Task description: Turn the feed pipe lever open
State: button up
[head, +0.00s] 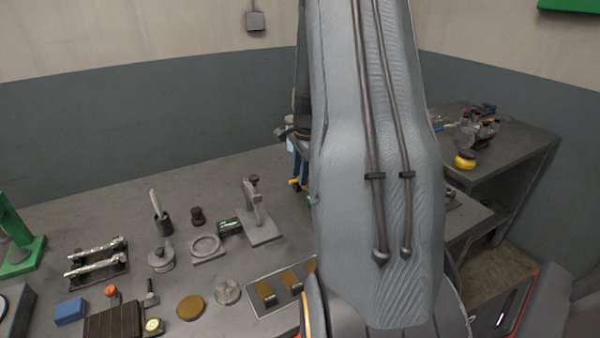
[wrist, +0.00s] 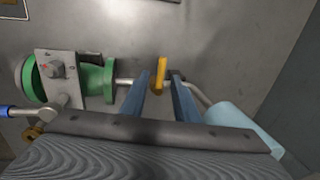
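In the wrist view, the yellow lever (wrist: 160,73) sticks up from a thin metal feed pipe (wrist: 199,94). My gripper (wrist: 161,77) has its two blue fingers apart, one on each side of the lever. Narrow gaps seem to show between the lever and both fingers, so it is not clamped. The pipe runs from a green flanged body (wrist: 95,80) on the left towards a pale blue cylinder (wrist: 232,118) on the right. In the head view my arm hides most of this; only a bit of blue finger and yellow shows beside it.
In the head view, the bench left of my arm holds several tools, including a grey clamp stand (head: 256,215), a ring (head: 205,246) and a blue block (head: 70,311). A side table (head: 512,150) with a yellow round item (head: 465,160) stands right. A blue-tipped handle (wrist: 8,111) lies left in the wrist view.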

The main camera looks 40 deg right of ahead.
grip_shut()
jog(key=shift+n, duration=0.3)
jog(key=n, duration=0.4)
jog(key=s+d+n+y, duration=0.1)
jog(key=n, duration=0.2)
jog(key=s+n+y, duration=0.1)
jog(key=n, duration=0.3)
jog(key=shift+d+n+g+b, duration=0.2)
jog(key=shift+n+g+b, duration=0.1)
jog(key=n, duration=0.2)
jog(key=d+n, duration=0.1)
jog(key=n, duration=0.2)
jog(key=shift+s+g+y, duration=0.15)
jog(key=shift+g+y, duration=0.15)
jog(key=shift+g, duration=0.1)
